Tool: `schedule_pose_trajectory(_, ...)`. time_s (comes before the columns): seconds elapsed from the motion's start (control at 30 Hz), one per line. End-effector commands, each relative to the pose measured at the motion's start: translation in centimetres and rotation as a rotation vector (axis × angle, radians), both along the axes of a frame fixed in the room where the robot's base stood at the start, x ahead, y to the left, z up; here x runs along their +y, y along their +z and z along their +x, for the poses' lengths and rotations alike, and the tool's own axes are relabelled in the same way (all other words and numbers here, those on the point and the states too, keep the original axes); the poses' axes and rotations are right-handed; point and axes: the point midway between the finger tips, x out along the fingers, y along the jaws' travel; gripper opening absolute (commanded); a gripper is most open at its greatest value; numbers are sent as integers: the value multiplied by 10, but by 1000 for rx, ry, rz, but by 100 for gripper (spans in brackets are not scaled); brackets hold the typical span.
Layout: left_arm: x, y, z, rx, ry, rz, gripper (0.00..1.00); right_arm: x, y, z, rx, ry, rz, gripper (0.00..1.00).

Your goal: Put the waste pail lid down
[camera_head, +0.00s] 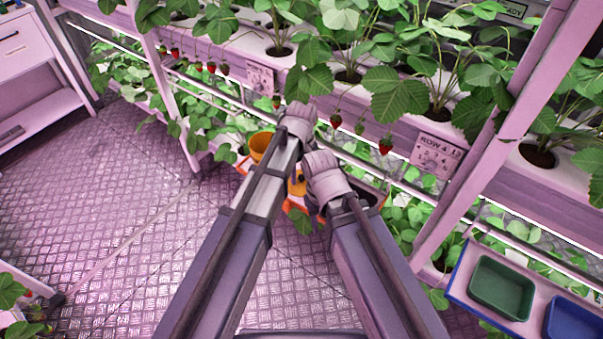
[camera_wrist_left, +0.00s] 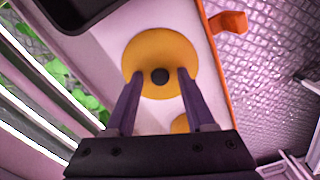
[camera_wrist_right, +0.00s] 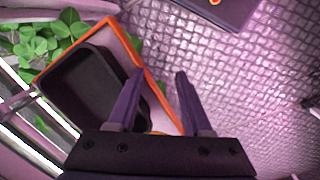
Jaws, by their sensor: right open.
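The waste pail lid is a round yellow disc (camera_wrist_left: 158,52) with a dark knob, seen from above in the left wrist view. It lies over a pale surface. In the head view it shows in part (camera_head: 297,186) between my arms. My left gripper (camera_wrist_left: 160,74) is open, its fingertips on either side of the knob with gaps. A yellow-orange pail (camera_head: 261,143) with an open top stands left of my left wrist; a yellow part also shows low between the left fingers (camera_wrist_left: 180,125). My right gripper (camera_wrist_right: 161,72) is open and empty over the orange-edged tray's side.
The pale tray with an orange rim (camera_wrist_right: 137,52) holds a black bin (camera_wrist_right: 80,85). Plant racks with strawberries (camera_head: 386,145) rise behind. A green bin (camera_head: 501,287) and a blue bin (camera_head: 573,320) sit at lower right. The metal floor (camera_head: 130,200) at left is clear.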

Motion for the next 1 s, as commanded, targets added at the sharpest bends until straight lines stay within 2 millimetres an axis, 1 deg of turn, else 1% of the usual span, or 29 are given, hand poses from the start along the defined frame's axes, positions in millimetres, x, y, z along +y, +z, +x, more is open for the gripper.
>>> schedule_pose_trajectory(0.27, 0, 0, 0, 0, 0, 0, 57, 0, 0, 0, 0, 0, 0, 50)
schedule_pose_trajectory(0.47, 0, 8, 0, 0, 0, 0, 57, 0, 8, 0, 0, 0, 0, 50)
schedule_pose_trajectory(0.67, 0, 29, 0, 0, 0, 0, 57, 0, 29, 0, 0, 0, 0, 50)
schedule_pose_trajectory(1.0, 0, 80, 0, 0, 0, 0, 57, 0, 80, 0, 0, 0, 0, 50)
